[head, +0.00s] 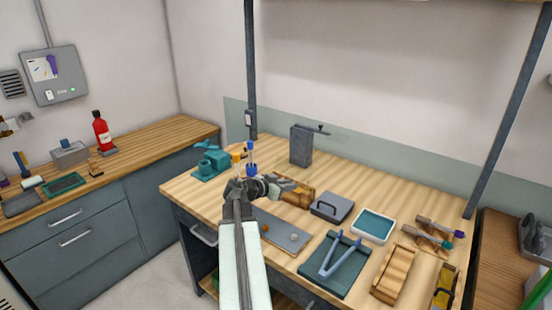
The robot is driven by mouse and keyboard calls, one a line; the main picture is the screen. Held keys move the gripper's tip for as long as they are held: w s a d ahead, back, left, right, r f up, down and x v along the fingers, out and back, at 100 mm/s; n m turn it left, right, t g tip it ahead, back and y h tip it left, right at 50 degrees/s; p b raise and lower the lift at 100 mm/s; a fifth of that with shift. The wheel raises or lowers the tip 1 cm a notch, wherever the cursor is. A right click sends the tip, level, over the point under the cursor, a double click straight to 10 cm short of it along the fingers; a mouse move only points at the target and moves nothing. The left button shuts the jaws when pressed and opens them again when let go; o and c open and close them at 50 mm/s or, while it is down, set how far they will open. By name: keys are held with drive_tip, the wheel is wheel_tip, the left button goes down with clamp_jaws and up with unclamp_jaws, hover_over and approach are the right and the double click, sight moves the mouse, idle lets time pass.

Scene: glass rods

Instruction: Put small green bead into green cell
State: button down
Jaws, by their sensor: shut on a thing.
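My gripper (288,186) is over the wooden workbench, low above its left half, beside a brown wooden box (303,197). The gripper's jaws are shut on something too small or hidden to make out. I cannot pick out a small green bead in this view. A grey-blue flat tray (279,231) lies in front of the gripper, with an orange bead (265,229) and a pale bead (294,237) on it. I cannot make out a green cell; the wooden box is partly hidden by my gripper.
Behind my arm stand an orange-topped rod (237,158) and a blue-topped rod (251,147). A teal device (212,160) is to the left. A grey handled block (332,207), white-rimmed tray (374,225) and blue tongs (338,257) on a dark mat lie to the right.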

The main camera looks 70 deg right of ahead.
drive_tip(key=shift+w, duration=0.1)
drive_tip(key=w+d+r+p, duration=0.5)
drive_tip(key=d, duration=0.5)
wheel_tip(320, 180, down, 6)
drive_tip(key=b, duration=0.6)
drive_tip(key=shift+w+d+f, duration=0.1)
drive_tip(key=shift+w+f, duration=0.05)
drive_tip(key=shift+f, duration=0.1)
drive_tip(key=shift+r, duration=0.1)
drive_tip(key=c, duration=1.2)
unclamp_jaws()
drive_tip(key=shift+c, duration=0.2)
